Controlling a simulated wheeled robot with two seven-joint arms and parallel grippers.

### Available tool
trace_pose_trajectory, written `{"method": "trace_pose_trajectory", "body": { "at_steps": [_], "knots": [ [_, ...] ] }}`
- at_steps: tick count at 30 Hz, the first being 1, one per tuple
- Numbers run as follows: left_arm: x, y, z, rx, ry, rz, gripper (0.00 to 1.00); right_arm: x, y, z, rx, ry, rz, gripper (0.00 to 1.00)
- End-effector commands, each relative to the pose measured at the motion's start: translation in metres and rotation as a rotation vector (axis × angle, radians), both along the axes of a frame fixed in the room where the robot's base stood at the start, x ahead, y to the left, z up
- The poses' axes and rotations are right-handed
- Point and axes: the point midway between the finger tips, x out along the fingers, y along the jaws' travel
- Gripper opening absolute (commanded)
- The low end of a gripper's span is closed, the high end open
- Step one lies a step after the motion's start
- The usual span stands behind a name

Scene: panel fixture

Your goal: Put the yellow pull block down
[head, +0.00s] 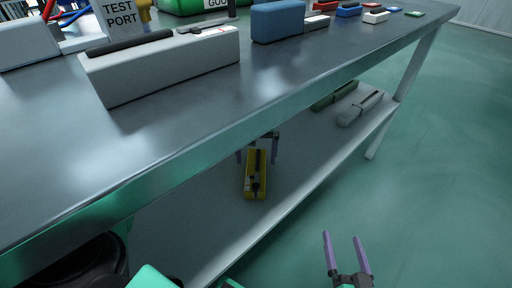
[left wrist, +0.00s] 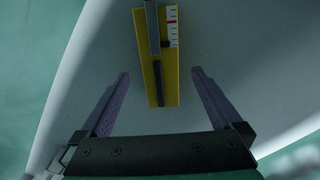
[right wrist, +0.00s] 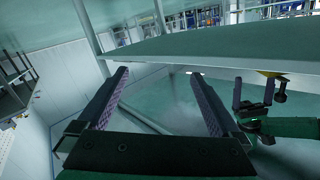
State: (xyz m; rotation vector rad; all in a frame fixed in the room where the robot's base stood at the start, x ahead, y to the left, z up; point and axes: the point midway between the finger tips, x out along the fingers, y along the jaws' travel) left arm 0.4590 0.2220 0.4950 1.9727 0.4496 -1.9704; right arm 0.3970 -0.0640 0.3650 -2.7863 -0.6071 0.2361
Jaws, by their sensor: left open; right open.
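The yellow pull block (head: 249,188) lies on the lower shelf (head: 190,215) under the bench. It has a dark strip and, in the left wrist view (left wrist: 172,85), a white scale with a red mark. My left gripper (head: 257,155) is open at the block's far end. In the left wrist view its fingers stand apart on either side, with gaps to the block. My right gripper (head: 346,240) is open and empty, out in front of the shelf, over the floor. In the right wrist view, a bit of yellow (right wrist: 272,74) shows beside my left gripper.
A dark green block (head: 333,96) and a grey block (head: 360,108) lie further right on the lower shelf. The bench top (head: 200,125) above holds a long white block (head: 165,65), a blue block (head: 278,22) and smaller pieces. The floor at right is clear.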

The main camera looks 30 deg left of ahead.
Motion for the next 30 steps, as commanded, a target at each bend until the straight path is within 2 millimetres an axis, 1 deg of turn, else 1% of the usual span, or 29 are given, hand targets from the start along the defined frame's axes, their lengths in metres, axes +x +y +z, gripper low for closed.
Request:
{"method": "trace_pose_trajectory", "body": {
  "at_steps": [3, 6, 9, 12, 16, 30],
  "knots": [
    [0.0, 0.0, 0.009, 0.0, 0.0, 0.0, 0.99, -0.02, 0.001, -0.026, -0.014, 0.089, 0.015, 1.0],
    [0.0, 0.0, 0.014, 0.0, 0.0, 0.0, 0.99, -0.037, 0.002, -0.045, -0.022, 0.157, 0.026, 1.0],
    [0.0, 0.0, 0.018, 0.001, 0.0, 0.0, 0.99, -0.051, 0.003, -0.061, -0.029, 0.211, 0.035, 1.0],
    [0.0, 0.0, 0.02, 0.001, 0.0, 0.0, 0.99, -0.061, 0.003, -0.07, -0.033, 0.245, 0.041, 1.0],
    [0.0, 0.0, 0.021, 0.001, 0.0, 0.0, 0.99, -0.066, 0.003, -0.076, -0.036, 0.265, 0.044, 1.0],
    [0.0, 0.0, 0.021, 0.0, 0.0, 0.0, 0.99, -0.066, 0.003, -0.075, -0.036, 0.263, 0.044, 1.0]
  ]
}}
